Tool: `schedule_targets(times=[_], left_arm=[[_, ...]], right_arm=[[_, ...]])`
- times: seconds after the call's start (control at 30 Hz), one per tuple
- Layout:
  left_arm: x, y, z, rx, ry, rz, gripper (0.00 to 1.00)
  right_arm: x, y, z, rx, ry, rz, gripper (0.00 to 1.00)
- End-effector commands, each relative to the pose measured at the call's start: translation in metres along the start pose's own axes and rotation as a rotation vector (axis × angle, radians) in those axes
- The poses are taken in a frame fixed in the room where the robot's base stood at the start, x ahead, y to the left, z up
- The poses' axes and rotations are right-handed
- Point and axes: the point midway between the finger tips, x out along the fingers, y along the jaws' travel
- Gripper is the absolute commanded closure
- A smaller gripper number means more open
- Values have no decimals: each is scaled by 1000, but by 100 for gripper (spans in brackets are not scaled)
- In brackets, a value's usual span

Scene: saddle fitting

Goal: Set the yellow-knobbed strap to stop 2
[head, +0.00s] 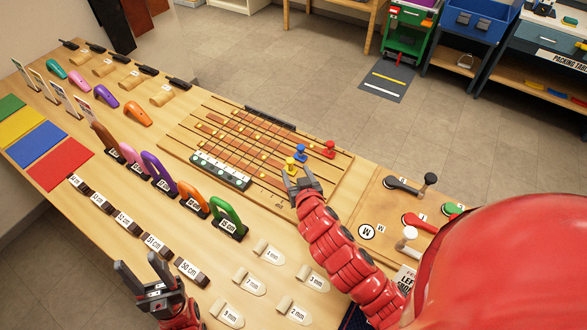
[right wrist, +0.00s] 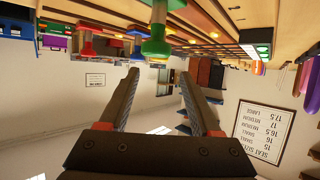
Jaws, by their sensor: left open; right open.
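The yellow knob (head: 290,164) stands on the slatted strap board (head: 342,185), near the board's right end. A blue knob (head: 301,153) and a red knob (head: 329,149) stand just beyond it. My right gripper (head: 298,174) is open and empty beside the yellow knob; I cannot tell whether they touch. In the right wrist view the open fingers (right wrist: 158,74) have a green knob (right wrist: 155,42) just beyond their tips, and I cannot make out the yellow one. The stop markings are too small to read. My left gripper (head: 142,275) is open at the near edge.
Several coloured loops with size tags, one green (head: 229,212), stand left of the board. Labelled size blocks (head: 190,271) and pale mm tags (head: 268,252) lie in front. A lever panel (head: 375,210) is to the right. My red right arm covers the table's near right.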

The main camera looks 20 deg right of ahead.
Motion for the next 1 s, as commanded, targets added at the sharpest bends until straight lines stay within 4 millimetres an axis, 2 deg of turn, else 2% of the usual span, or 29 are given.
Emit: schedule_targets(times=[0.13,0.17,0.2,0.4,0.5,0.7,1.0], left_arm=[[-10,0,2,0,0,0,50],[-4,0,1,0,0,0,50],[12,-1,-2,0,-1,0,50],[47,-2,-8,0,0,0,50],[58,-3,-10,0,0,0,50],[67,-3,-11,0,0,0,50],[67,-3,-11,0,0,0,50]], right_arm=[[-26,1,2,2,2,1,35],[-34,0,0,2,-1,1,35],[-46,0,-6,2,-7,0,35],[-84,0,-7,2,-6,0,35],[-98,-1,-6,3,-3,-2,35],[-113,0,-2,0,-2,1,35],[-115,0,0,0,1,1,35]])
